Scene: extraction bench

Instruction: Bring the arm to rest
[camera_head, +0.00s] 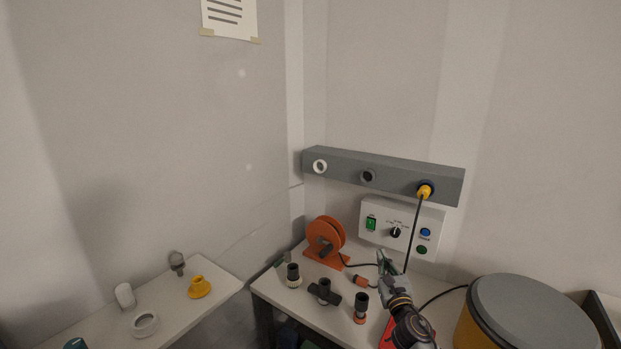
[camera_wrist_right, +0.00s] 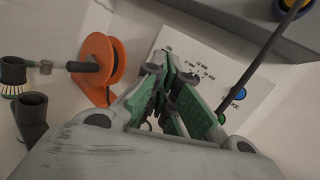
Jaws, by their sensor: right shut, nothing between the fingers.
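My right gripper (camera_head: 383,262) is raised over the right bench, in front of the white control box (camera_head: 400,226). It is shut with nothing between its fingers. In the right wrist view its green-padded fingers (camera_wrist_right: 172,85) show in front of the same box. A dark hose (camera_head: 413,235) hangs from the yellow fitting (camera_head: 425,191) in the grey wall rail and passes just right of the gripper. My left gripper is not in view.
An orange reel (camera_head: 326,238) stands left of the gripper. Several dark fittings, one of them a black nozzle (camera_head: 361,304), stand on the bench (camera_head: 290,305). A grey-lidded drum (camera_head: 530,312) is at the right. A left shelf (camera_head: 215,277) holds small parts.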

